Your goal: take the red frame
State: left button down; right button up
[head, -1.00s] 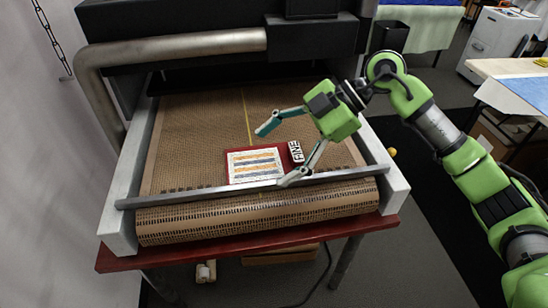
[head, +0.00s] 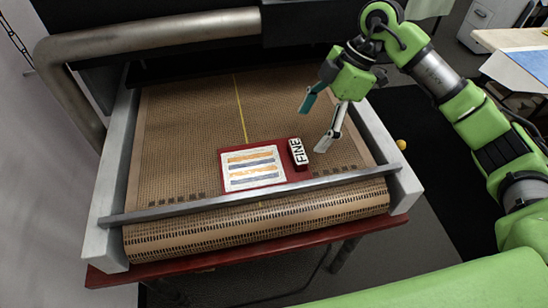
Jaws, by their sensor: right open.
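A red frame (head: 229,187) lies flat on the brown mesh belt (head: 185,125), near its front bar. Within it is a white sheet (head: 253,168) with orange and blue stripes. My right gripper (head: 317,126) is open and empty, above the belt to the right of the frame and block. One finger hangs beside the block; whether they touch I cannot tell. My left gripper is not in view.
A metal bar (head: 250,194) crosses the belt's front, with metal side rails (head: 382,145) left and right. A thick metal pipe (head: 150,30) and a dark housing stand at the back. The belt left of the frame is clear. A green surface shows at lower right.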

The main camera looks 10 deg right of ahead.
aim_at(298, 150)
jog(key=x, duration=0.3)
jog(key=shift+w+r, duration=0.1)
jog(key=shift+a+f, duration=0.15)
jog(key=shift+f, duration=0.2)
jog(key=p+x, duration=0.1)
jog(key=x, duration=0.1)
jog(key=shift+s+a+f+p, duration=0.1)
jog(key=shift+s+f+p, duration=0.15)
jog(key=shift+p, duration=0.1)
jog(key=shift+x, duration=1.1)
jog(key=shift+f, duration=0.3)
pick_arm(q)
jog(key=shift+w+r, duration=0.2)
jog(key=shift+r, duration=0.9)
pick_arm(e)
jog(key=c, duration=1.2)
